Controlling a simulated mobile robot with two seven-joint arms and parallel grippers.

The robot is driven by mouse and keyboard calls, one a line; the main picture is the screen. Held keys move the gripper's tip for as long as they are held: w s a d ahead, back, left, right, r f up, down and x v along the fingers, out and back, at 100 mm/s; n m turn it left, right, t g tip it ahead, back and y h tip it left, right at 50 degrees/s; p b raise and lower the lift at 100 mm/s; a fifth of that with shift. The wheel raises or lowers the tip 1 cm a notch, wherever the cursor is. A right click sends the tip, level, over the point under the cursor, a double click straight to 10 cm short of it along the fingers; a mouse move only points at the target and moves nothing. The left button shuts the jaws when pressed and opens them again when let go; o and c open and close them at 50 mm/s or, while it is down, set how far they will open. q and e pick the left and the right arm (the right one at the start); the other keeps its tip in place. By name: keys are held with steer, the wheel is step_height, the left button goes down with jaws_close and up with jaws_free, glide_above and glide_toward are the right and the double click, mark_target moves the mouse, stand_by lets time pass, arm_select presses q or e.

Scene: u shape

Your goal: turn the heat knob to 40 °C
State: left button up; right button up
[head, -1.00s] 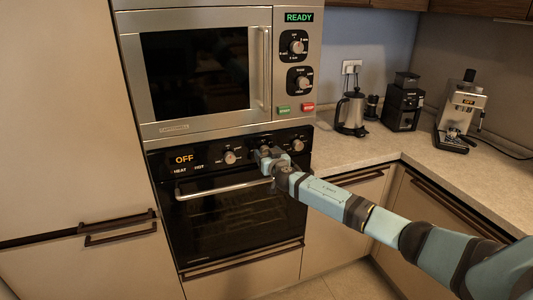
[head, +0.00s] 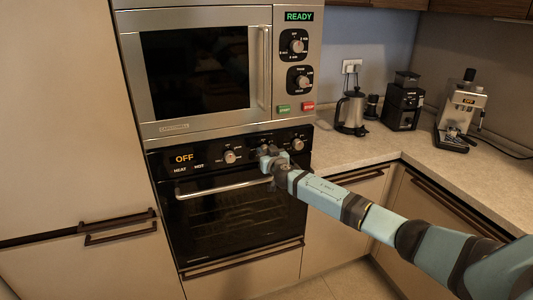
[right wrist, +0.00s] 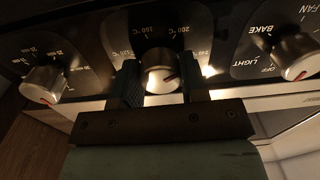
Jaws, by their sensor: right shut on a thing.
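The heat knob (right wrist: 160,72) is the middle silver knob on the oven's black panel, with °C markings around it in the right wrist view. In the head view my right gripper (head: 267,158) hides the knob. The oven display (head: 184,158) reads OFF. My left gripper is not in view.
The mode knob (right wrist: 294,56) and a minute-marked timer knob (right wrist: 44,82) flank the gripped knob. The oven door handle (head: 222,188) runs below the panel. A microwave (head: 200,125) showing READY is above. The counter (head: 345,155) at right holds a kettle (head: 352,112) and coffee machines.

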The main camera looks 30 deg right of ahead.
steer(key=shift+n, duration=1)
steer(key=n, duration=0.8)
steer(key=n+p, duration=0.1)
steer(key=n, duration=0.2)
steer(key=shift+n, duration=0.3)
steer(key=n+p, duration=0.1)
steer(key=n, duration=0.5)
steer(key=shift+r+h, duration=0.1)
steer(key=shift+h, duration=0.2)
steer(key=n+p, duration=0.1)
steer(key=n, duration=0.4)
steer(key=shift+n+p, duration=0.3)
steer(key=shift+p, duration=0.1)
steer(key=n+p, duration=0.2)
steer(key=n, duration=0.3)
steer(key=n+p, duration=0.2)
steer(key=n, duration=0.4)
steer(key=shift+n, duration=0.3)
steer(key=n+p, duration=0.3)
steer(key=n, duration=0.2)
steer(key=shift+n, duration=0.3)
steer(key=n+p, duration=0.1)
steer(key=n, duration=0.2)
steer(key=shift+n+p, duration=0.6)
steer(key=shift+n, duration=0.6)
